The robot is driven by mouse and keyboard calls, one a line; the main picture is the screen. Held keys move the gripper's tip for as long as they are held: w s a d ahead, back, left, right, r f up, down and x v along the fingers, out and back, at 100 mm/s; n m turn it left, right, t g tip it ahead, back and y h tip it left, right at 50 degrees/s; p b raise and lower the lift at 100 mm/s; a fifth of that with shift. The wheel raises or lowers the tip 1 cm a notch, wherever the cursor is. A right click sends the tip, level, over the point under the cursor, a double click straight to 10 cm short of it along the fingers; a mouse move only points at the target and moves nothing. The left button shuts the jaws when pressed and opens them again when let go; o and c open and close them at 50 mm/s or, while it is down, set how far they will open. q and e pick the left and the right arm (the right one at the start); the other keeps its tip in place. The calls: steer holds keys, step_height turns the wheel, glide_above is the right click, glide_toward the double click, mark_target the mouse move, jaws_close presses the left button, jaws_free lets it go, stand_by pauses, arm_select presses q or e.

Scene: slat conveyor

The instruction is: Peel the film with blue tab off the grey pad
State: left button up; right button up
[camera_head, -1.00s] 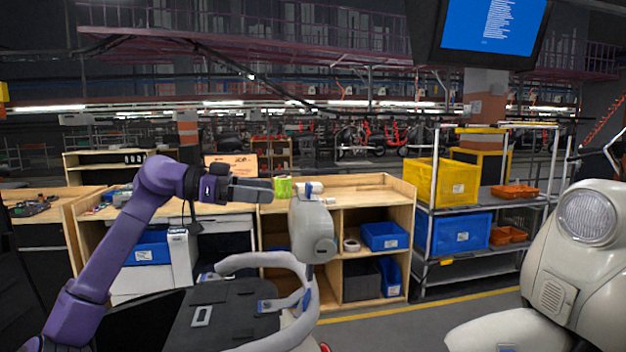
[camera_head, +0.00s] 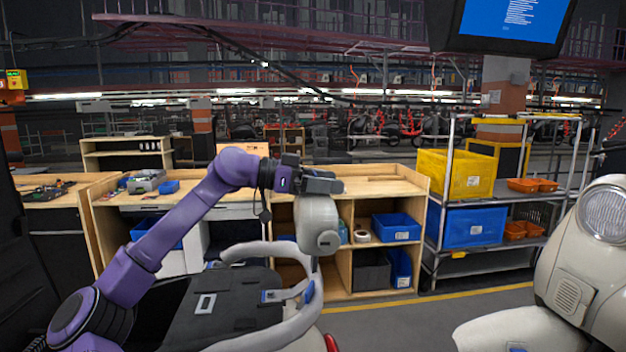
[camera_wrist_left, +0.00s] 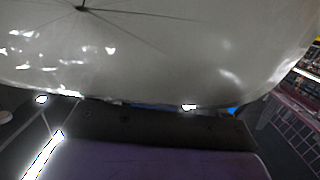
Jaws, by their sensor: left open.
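A flat dark grey pad-like surface (camera_head: 235,312) lies in front of me in the head view, partly framed by a curved pale grey bar. The film cannot be made out. My left gripper (camera_head: 325,182), dark, is at the end of the purple arm, just above or in front of a rounded pale grey part (camera_head: 317,225). It looks empty; contact cannot be told. In the left wrist view a glossy grey surface (camera_wrist_left: 150,50) fills the upper part. My right gripper is out of view.
The curved pale grey bar (camera_head: 290,330) is close below the left arm. A large pale grey body with a round lamp (camera_head: 608,214) stands at the right. Wooden shelves (camera_head: 380,183) and a rack with a yellow bin (camera_head: 455,174) stand behind, across grey floor.

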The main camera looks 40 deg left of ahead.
arm_select(q)
steer(key=shift+s+a+r, duration=0.1)
steer(key=shift+s+r, duration=0.05)
steer(key=shift+s, duration=0.55)
steer(key=shift+c, duration=0.6)
steer(key=shift+w, duration=0.1)
steer(key=c, duration=0.5)
steer(key=shift+w, duration=0.25)
steer(key=c, duration=0.4)
steer(key=shift+w, duration=0.15)
steer(key=shift+s+d+r, duration=0.2)
steer(key=shift+s+r, duration=0.05)
steer(key=shift+r, duration=0.25)
steer(key=shift+s+d+r, duration=0.15)
steer(key=shift+s+r, duration=0.1)
steer(key=shift+r, duration=0.25)
steer(key=shift+s+d+r+p, duration=0.25)
steer(key=shift+s+d+r, duration=0.1)
steer(key=shift+r, duration=0.5)
steer(key=shift+s+d+r+p, duration=0.25)
steer(key=shift+d+r, duration=0.1)
steer(key=shift+r, duration=0.5)
steer(key=shift+s+d+r+p, duration=0.2)
steer(key=shift+s+d+r, duration=0.15)
steer(key=shift+r, duration=0.5)
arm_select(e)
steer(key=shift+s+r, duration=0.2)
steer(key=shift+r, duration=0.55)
